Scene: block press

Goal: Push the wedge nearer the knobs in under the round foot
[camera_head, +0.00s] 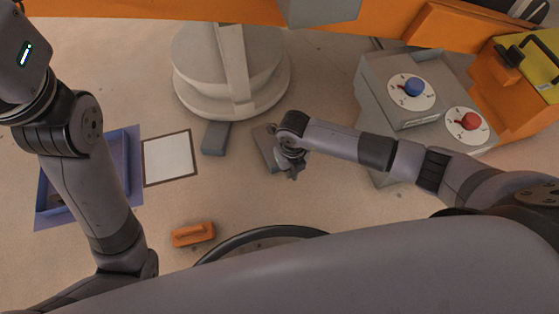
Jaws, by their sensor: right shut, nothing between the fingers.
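The round foot (232,95) is a wide pale disc with an upright column, at the top centre. Two grey wedges lie at its lower edge. The wedge nearer the knobs (263,141) is tilted in the picture and partly hidden by my right gripper (291,172). That gripper is shut and empty, pointing down over the wedge's right side; whether it touches the wedge I cannot tell. The other wedge (216,138) lies to the left, near the foot's edge. The blue knob (414,87) and red knob (469,121) are on a grey box at right. My left gripper is not in view.
A white square with a dark border (169,158) lies left of the wedges. A blue tray (133,165) is partly behind my left arm. An orange block (193,234) lies below. An orange beam (180,9) crosses the top. Floor between the square and the orange block is clear.

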